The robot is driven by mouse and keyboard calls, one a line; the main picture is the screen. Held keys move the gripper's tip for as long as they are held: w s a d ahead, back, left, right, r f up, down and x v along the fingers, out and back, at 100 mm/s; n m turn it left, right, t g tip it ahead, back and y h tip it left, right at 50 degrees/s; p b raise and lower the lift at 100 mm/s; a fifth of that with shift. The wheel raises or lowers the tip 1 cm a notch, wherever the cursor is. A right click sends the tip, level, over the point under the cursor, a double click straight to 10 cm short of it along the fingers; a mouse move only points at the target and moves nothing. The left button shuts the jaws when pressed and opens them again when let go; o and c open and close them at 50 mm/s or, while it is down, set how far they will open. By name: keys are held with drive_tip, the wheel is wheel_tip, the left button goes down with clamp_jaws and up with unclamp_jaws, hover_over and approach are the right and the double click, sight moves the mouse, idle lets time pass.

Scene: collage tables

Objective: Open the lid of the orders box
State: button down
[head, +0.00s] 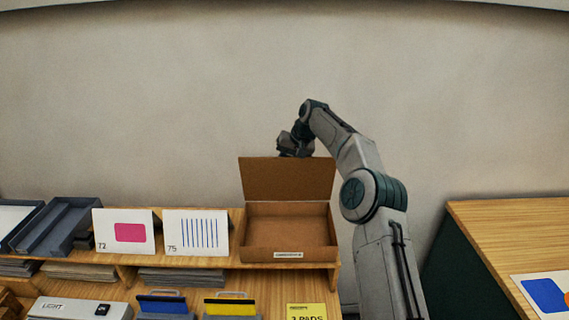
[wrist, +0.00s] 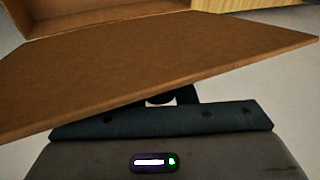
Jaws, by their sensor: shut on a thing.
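The orders box (head: 287,253) is a brown cardboard box on the wooden shelf in the head view, with a small white label on its front. Its lid (head: 287,178) stands up at the back, and the inside shows bare and empty. My gripper (head: 296,150) is at the lid's top edge, right of its middle. In the wrist view the lid (wrist: 170,65) spans the picture in front of my gripper, which is shut on it; the fingertips are mostly hidden behind it. A corner of the box (wrist: 100,12) shows beyond the lid.
Two cards, numbered 72 (head: 124,231) and 75 (head: 196,233), stand left of the box. Grey trays (head: 62,225) are further left. Below are blue (head: 162,304) and yellow (head: 230,307) items and a yellow pad (head: 306,312). Another wooden table (head: 510,235) is at right.

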drive_tip(key=shift+w, duration=0.1)
idle(0.5)
drive_tip(key=c, duration=1.2)
unclamp_jaws()
drive_tip(key=shift+o, duration=0.2)
drive_tip(key=v, duration=1.3)
drive_tip(key=shift+r, duration=0.4)
drive_tip(key=shift+d, duration=0.1)
drive_tip(key=shift+c, duration=0.2)
